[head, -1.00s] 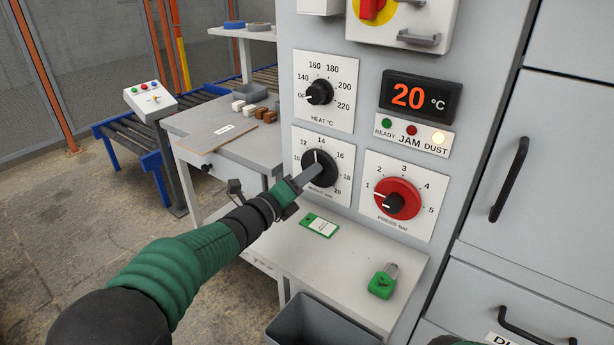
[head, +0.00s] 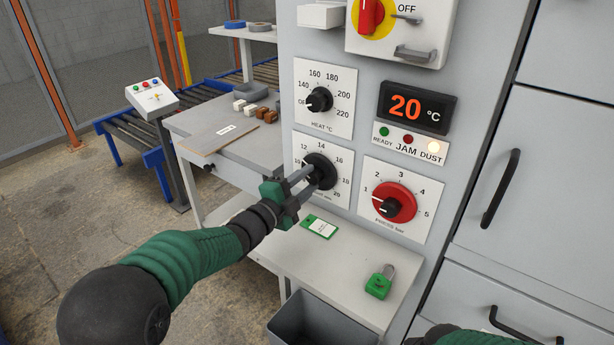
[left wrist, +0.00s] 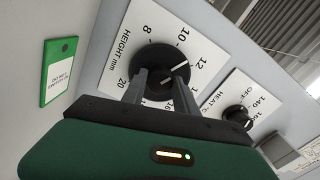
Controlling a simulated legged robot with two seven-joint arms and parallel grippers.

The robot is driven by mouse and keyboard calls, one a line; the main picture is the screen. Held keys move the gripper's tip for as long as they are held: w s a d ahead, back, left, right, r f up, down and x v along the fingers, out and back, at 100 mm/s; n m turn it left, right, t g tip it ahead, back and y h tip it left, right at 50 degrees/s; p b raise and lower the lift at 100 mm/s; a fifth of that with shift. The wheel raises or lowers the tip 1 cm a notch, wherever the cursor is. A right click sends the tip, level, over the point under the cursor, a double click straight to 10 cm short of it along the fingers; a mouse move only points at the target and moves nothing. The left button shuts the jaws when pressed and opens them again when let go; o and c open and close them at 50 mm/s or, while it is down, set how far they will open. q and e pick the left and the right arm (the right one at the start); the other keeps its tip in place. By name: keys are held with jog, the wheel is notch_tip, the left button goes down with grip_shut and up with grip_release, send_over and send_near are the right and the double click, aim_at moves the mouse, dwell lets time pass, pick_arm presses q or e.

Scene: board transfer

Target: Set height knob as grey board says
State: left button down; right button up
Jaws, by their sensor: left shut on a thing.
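The height knob (head: 320,170) is a black dial on a white plate, numbered in mm, at the lower left of the panel. My left gripper (head: 308,179) is shut on it, with a finger on either side of its grip. In the left wrist view the knob (left wrist: 158,66) shows a white pointer line between 10 and 12, nearer 12. A flat grey-brown board (head: 205,139) lies on the side table with a small white label, too small to read. My right gripper is out of view.
The heat knob (head: 319,100) sits above and the red pressure knob (head: 394,203) to the right. A shelf (head: 340,262) below carries a green tag (head: 319,227) and a green padlock (head: 379,284). A grey bin (head: 306,322) stands underneath.

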pick_arm(q)
jog(key=n+p, duration=0.2)
jog(key=n, duration=0.1)
jog(key=shift+a+n, duration=0.15)
jog(key=shift+n, duration=0.25)
jog(key=n+p, duration=0.3)
jog(key=n, duration=0.1)
jog(key=shift+f+n, duration=0.1)
jog(key=shift+n, duration=0.2)
jog(key=n+p, duration=0.1)
jog(key=n, duration=0.1)
jog(key=n+p, duration=0.2)
jog(key=shift+s+f+n, duration=0.1)
jog(key=shift+f+n, duration=0.1)
jog(key=shift+n, duration=0.2)
jog(key=shift+d+f+n+p, duration=0.1)
jog(key=shift+d+n+p, duration=0.2)
jog(key=shift+n, duration=0.4)
jog(key=shift+f, duration=0.1)
jog(key=c, duration=1.3)
grip_release()
jog(key=o, duration=0.3)
jog(key=shift+o, duration=0.2)
jog(key=shift+a+r, duration=0.1)
jog(key=shift+r, duration=0.1)
